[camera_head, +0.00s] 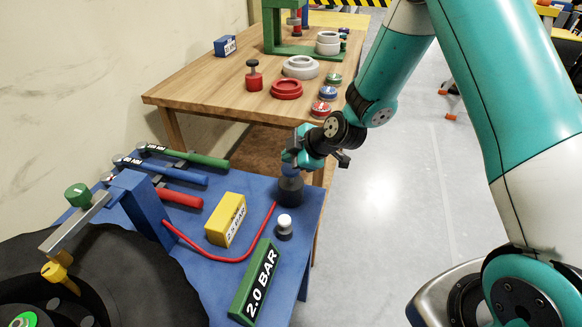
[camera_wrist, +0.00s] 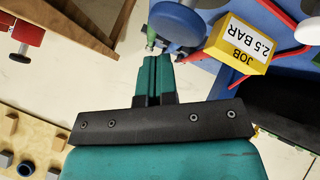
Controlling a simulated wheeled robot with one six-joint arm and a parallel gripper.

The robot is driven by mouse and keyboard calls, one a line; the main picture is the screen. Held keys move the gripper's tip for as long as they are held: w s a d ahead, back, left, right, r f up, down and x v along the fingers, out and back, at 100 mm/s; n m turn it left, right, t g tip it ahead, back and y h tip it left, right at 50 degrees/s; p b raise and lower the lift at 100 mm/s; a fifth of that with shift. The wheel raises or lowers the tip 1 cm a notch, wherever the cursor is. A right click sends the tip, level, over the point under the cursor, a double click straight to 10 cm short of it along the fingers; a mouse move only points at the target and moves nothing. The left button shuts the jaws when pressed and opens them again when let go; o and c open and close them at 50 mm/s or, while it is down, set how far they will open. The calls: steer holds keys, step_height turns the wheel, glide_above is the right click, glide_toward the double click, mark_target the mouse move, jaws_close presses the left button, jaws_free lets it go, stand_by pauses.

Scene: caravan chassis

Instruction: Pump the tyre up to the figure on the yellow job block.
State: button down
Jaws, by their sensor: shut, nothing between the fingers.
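The yellow job block (camera_head: 226,219) lies on the blue bench; in the wrist view its label reads JOB 2.5 BAR (camera_wrist: 240,45). A green block (camera_head: 255,283) at the bench front reads 2.0 BAR. The black tyre (camera_head: 120,275) fills the lower left, partly cut off. A dark grey cylinder (camera_head: 290,188), apparently the pump, stands at the bench's right side. A red hose (camera_head: 236,260) runs from it to a blue post. My gripper (camera_head: 291,162) is shut and empty just above the cylinder. In the wrist view its fingertips (camera_wrist: 153,62) are close to a round blue top (camera_wrist: 178,26); contact is unclear.
A white-topped knob (camera_head: 284,222) stands in front of the cylinder. Red, blue and green-handled tools (camera_head: 170,172) lie at the back left. A wooden table (camera_head: 215,90) behind holds rings, a green frame and small parts. Floor to the right is clear.

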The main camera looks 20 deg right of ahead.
steer(key=shift+f, duration=0.1)
stand_by(0.4)
steer(key=shift+f+b, duration=0.35)
steer(key=shift+b, duration=0.3)
steer(key=shift+f+b, duration=1.65)
steer(key=shift+b, duration=0.1)
stand_by(1.2)
steer(key=shift+r, duration=0.1)
steer(key=shift+r+p, duration=1.15)
steer(key=shift+r, duration=0.85)
steer(key=shift+r+p, duration=1.35)
steer(key=shift+r, duration=1.2)
